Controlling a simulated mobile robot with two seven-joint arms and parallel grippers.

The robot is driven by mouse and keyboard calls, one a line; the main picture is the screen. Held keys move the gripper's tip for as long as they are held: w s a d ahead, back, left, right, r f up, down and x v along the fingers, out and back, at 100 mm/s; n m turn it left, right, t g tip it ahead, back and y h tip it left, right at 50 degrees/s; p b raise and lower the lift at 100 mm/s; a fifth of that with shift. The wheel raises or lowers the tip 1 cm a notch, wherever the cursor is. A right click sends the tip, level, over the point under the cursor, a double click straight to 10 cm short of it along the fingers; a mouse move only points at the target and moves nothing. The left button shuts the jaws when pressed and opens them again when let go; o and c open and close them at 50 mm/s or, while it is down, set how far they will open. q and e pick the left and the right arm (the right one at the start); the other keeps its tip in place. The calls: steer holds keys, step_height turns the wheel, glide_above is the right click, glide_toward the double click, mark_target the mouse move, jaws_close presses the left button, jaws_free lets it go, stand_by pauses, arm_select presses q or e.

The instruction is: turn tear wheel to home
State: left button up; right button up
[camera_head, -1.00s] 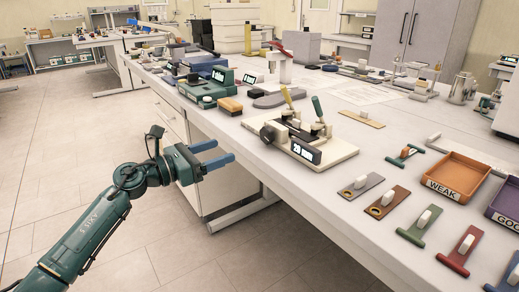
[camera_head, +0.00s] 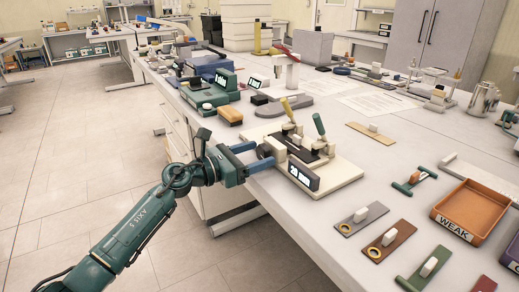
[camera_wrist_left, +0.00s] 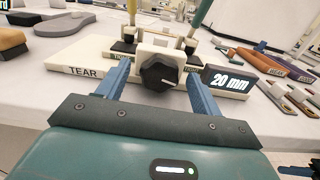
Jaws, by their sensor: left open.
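The tear tester (camera_head: 305,165) is a cream base with a dark top plate, a yellow lever and a green lever, near the table's left edge. In the left wrist view its black tear wheel (camera_wrist_left: 159,73) faces me, with a white pointer mark slanting to the lower right. A "TEAR" label (camera_wrist_left: 84,71) is left of it and a "20 mm" display (camera_wrist_left: 229,82) right of it. My left gripper (camera_head: 254,157) is open at the tester's near side; in the wrist view its blue fingers stand either side of the wheel, apart from it. The wheel is mostly hidden in the head view.
An orange WEAK tray (camera_head: 474,212) and several coloured strips with white grips lie to the right. A yellow-brown block (camera_head: 230,115) and a green machine (camera_head: 208,91) stand behind on the left. The floor left of the table is clear.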

arm_select(q)
steer(key=c, duration=1)
steer(key=shift+r+n+p, duration=0.1)
steer(key=shift+n+p, duration=0.2)
steer(key=shift+n, duration=0.1)
steer(key=n+p, duration=0.1)
steer(key=n, duration=0.1)
steer(key=shift+n+p, duration=0.4)
steer(key=shift+w+a+n+p, duration=0.1)
steer(key=shift+n+p, duration=0.75)
steer(key=shift+n, duration=0.75)
